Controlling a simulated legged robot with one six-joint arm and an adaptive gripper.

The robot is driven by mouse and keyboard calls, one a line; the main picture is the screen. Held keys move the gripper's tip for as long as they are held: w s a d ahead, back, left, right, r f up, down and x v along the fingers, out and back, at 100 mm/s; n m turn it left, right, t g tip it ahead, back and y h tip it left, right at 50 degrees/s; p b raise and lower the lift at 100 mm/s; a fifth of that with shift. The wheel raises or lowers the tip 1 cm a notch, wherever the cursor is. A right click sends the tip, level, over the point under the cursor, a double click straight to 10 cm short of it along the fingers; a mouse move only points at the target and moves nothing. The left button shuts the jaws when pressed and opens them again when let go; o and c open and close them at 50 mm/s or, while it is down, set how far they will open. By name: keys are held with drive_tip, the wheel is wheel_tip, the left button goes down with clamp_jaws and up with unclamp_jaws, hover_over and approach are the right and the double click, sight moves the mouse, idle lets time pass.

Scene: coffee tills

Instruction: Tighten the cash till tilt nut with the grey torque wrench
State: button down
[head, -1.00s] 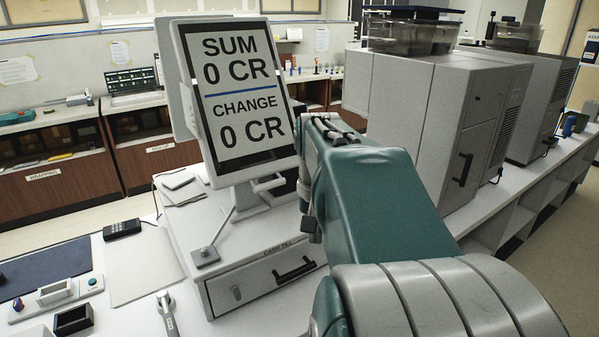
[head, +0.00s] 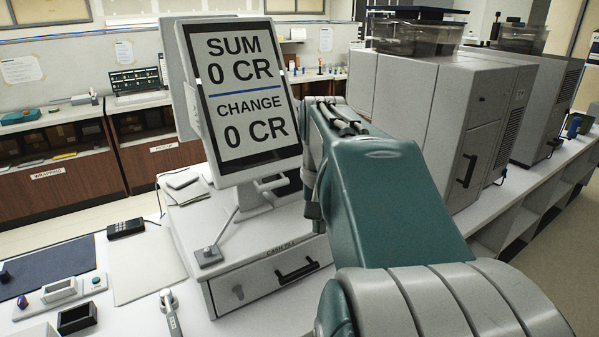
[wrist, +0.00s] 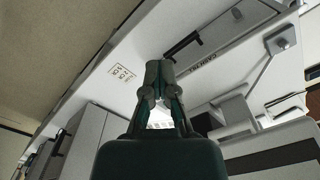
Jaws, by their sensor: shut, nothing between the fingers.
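The cash till (head: 243,290) is a white drawer unit with a black handle, and it also shows in the wrist view (wrist: 215,75). A tilted display (head: 240,90) stands on it, reading SUM 0 CR and CHANGE 0 CR. A light-coloured bracket (head: 268,185) shows beneath the display; I cannot make out the tilt nut. A grey wrench-like tool (head: 171,312), apparently the torque wrench, lies on the counter left of the till, cut by the lower edge. My gripper (wrist: 158,68) is shut and empty, in front of the till in the wrist view. My arm largely hides it in the head view.
A thin rod with a square grey foot (head: 208,255) stands on the till's left front. A card terminal (head: 125,228), a pale mat (head: 145,268) and small items on a tray (head: 62,292) lie left. Large grey machines (head: 440,130) stand close on the right.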

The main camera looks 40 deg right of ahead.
wheel_tip(320, 180, up, 10)
idle(3.5)
drive_tip(key=shift+f, duration=0.1)
idle(0.4)
